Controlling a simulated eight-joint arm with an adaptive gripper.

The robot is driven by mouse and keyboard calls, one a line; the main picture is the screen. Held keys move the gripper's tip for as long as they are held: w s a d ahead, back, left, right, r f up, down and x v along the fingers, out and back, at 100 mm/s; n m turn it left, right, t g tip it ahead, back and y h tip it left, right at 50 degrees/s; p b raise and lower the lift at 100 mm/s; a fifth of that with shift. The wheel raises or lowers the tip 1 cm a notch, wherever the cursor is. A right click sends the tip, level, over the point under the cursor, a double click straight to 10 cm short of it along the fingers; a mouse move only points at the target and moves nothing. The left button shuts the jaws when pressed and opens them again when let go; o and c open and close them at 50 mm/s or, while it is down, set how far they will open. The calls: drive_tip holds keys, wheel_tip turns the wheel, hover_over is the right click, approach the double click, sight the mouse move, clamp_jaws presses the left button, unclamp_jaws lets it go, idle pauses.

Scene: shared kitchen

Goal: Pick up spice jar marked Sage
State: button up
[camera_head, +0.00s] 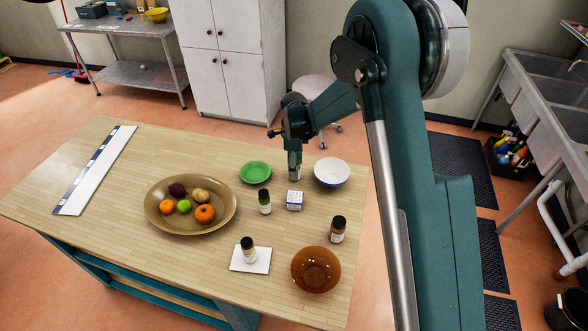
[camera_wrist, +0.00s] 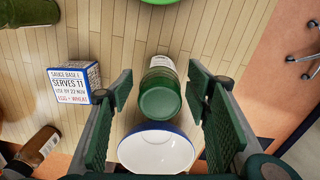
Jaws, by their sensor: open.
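My gripper (camera_wrist: 162,82) is open, its two dark green fingers on either side of a jar with green contents and a pale label band (camera_wrist: 160,92). There is a gap on each side in the wrist view. In the head view my gripper (camera_head: 293,150) hangs over the table, and this jar (camera_head: 294,173) shows just below it, partly hidden. Other dark-lidded jars stand nearby: a green-filled one (camera_head: 264,203), one on a white square (camera_head: 249,252) and a brown-filled one (camera_head: 338,231). I cannot read "Sage" on any label.
Close around the jar are a white blue-rimmed bowl (camera_head: 332,173), a green bowl (camera_head: 255,173) and a small printed box (camera_head: 295,201). An amber bowl (camera_head: 316,271) and a fruit platter (camera_head: 226,212) stand nearer the front. The table's left part is mostly clear.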

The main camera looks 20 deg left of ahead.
drive_tip(key=shift+f, duration=1.9)
drive_tip(key=c, duration=1.1)
drive_tip(key=shift+o, duration=0.2)
drive_tip(key=shift+r, duration=0.15)
drive_tip(key=shift+r, duration=4.9)
